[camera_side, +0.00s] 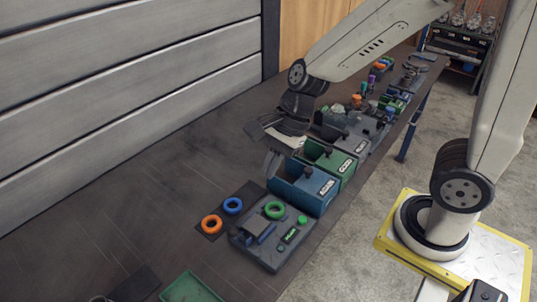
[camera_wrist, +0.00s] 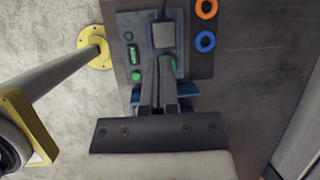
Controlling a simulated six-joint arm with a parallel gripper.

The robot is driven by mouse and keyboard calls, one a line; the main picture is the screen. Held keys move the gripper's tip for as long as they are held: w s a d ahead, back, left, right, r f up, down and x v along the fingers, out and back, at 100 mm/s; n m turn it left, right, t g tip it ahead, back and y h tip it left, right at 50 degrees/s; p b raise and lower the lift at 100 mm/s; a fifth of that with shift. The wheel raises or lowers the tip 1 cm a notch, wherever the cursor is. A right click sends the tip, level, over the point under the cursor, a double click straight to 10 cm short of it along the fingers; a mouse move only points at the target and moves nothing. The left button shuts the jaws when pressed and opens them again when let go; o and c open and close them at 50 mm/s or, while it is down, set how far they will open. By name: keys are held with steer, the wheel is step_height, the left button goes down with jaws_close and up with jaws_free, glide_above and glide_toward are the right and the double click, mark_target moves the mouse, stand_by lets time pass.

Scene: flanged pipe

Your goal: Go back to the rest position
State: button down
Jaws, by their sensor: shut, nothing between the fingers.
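My gripper (camera_side: 272,166) is shut and empty, pointing down above the workbench, near the blue box (camera_side: 303,185) and the grey plate (camera_side: 278,254). In the wrist view my gripper (camera_wrist: 159,60) has its fingers together, with their tips in front of part of the plate. A green ring (camera_side: 275,210) lies on the plate; in the wrist view the fingertips partly cover it. An orange ring (camera_side: 212,224) and a blue ring (camera_side: 232,205) lie on a dark mat to the left of the plate.
A green box (camera_side: 328,158) and several other bins and parts stand in a row behind the blue box. A green tray (camera_side: 188,290) is at the near edge of the view. The bench (camera_side: 120,200) is bare at the left, beside a panelled wall.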

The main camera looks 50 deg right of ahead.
steer(key=s+d+f+n+t+h, duration=0.1)
steer(key=d+f+n+h, duration=0.4)
steer(key=d+n, duration=0.5)
steer(key=n, duration=0.7)
steer(key=shift+s+d, duration=0.15)
steer(key=shift+s, duration=0.05)
